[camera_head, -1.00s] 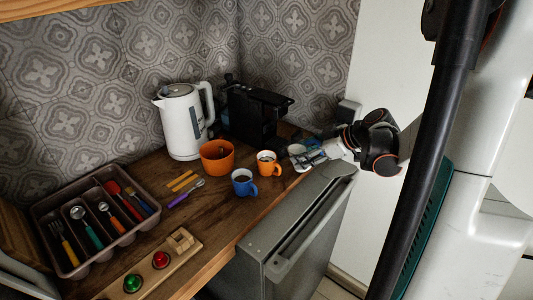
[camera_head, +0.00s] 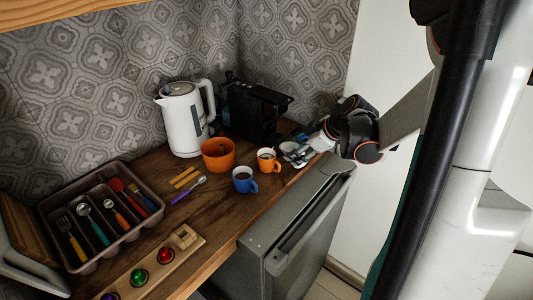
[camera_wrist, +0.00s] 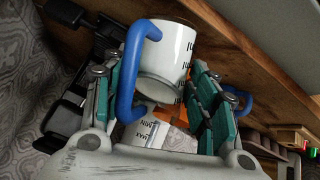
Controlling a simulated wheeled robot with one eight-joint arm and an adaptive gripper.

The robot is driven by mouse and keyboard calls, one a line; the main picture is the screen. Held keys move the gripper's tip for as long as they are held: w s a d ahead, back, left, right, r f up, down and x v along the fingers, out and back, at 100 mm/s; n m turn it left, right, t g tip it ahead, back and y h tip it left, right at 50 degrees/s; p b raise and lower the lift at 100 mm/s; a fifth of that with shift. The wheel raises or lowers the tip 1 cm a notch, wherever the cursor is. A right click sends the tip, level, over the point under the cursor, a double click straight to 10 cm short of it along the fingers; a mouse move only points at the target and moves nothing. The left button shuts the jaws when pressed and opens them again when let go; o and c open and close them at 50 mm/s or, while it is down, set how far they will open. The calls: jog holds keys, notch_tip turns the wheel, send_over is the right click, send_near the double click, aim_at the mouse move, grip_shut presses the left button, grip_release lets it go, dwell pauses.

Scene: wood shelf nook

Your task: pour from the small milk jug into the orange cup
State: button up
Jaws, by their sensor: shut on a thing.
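The small white milk jug (camera_wrist: 172,60) with dark lettering and a blue handle is between the teal fingers of my gripper (camera_wrist: 163,100) in the wrist view. My gripper is shut on it. In the head view the jug (camera_head: 289,147) is partly hidden by my gripper (camera_head: 305,152), just right of and behind the orange cup. The orange cup (camera_head: 267,160) stands upright on the counter, with a white inside and its handle to the right. An orange patch (camera_wrist: 180,112) shows beyond the jug in the wrist view; I cannot tell whether it is the cup.
A blue cup (camera_head: 243,180) stands close in front of the orange cup. A larger orange bowl (camera_head: 218,155), a white kettle (camera_head: 182,122) and a black machine (camera_head: 254,110) stand behind and left. A cutlery tray (camera_head: 92,262) is farther left. A grey fridge (camera_head: 290,225) stands below the counter edge.

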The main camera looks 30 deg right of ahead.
jog(key=shift+w+a, duration=0.1)
jog(key=shift+a, duration=0.05)
jog(key=shift+w+a+r+h+p, duration=0.15)
jog(key=shift+a+h+p, duration=0.1)
jog(key=shift+h+p, duration=0.25)
jog(key=shift+w+a+r+g+h+p, duration=0.1)
jog(key=shift+r+g+h+p, duration=0.2)
jog(key=shift+r+g+p, duration=0.35)
jog(key=shift+w+a+r+n+h+p, duration=0.1)
jog(key=shift+n+h+p, duration=0.2)
jog(key=shift+p, duration=0.3)
jog(key=shift+r+g+h+p, duration=0.25)
jog(key=shift+g+h+p, duration=0.1)
jog(key=shift+h+p, duration=0.1)
